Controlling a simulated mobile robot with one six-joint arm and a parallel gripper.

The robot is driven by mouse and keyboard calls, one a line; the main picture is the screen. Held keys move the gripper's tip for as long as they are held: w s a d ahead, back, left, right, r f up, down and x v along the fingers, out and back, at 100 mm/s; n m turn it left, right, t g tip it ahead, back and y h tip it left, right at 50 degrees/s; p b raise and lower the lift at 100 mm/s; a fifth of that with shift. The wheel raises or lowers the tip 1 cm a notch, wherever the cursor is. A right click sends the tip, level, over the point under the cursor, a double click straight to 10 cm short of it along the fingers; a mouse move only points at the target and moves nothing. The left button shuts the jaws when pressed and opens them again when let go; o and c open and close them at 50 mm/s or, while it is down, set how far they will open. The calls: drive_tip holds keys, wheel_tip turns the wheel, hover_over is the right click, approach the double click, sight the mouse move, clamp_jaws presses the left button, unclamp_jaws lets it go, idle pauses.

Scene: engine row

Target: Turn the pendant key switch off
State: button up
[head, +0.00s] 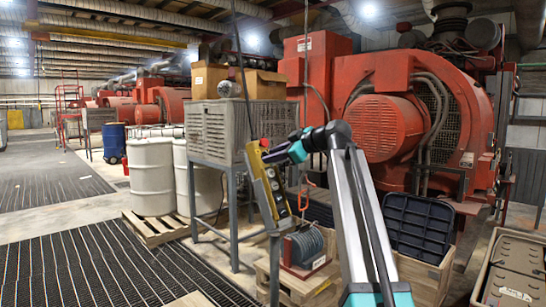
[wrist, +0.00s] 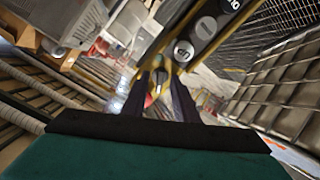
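The pendant (head: 268,190) is a long yellow-edged box with a dark face and round buttons, hanging tilted in the middle of the head view. In the wrist view its face (wrist: 208,28) shows grey round buttons and lettering upside down. My gripper (head: 270,154) is at the pendant's upper end in the head view. In the wrist view my two dark fingers (wrist: 161,82) stand apart, with the pendant's yellow end just beyond their tips. A small red and pale shape shows between the fingers. I cannot make out the key switch or its position, nor whether the fingers touch it.
A grey slatted crate (head: 216,130) on a metal stand is left of the pendant, with cardboard boxes (head: 268,84) on top. White drums (head: 151,176) stand on a pallet further left. A red engine (head: 390,110) fills the right. A cable reel (head: 306,246) sits below.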

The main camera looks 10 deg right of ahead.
drive_tip(key=v, duration=1.3)
drive_tip(key=shift+s+d, duration=0.1)
drive_tip(key=shift+s, duration=0.1)
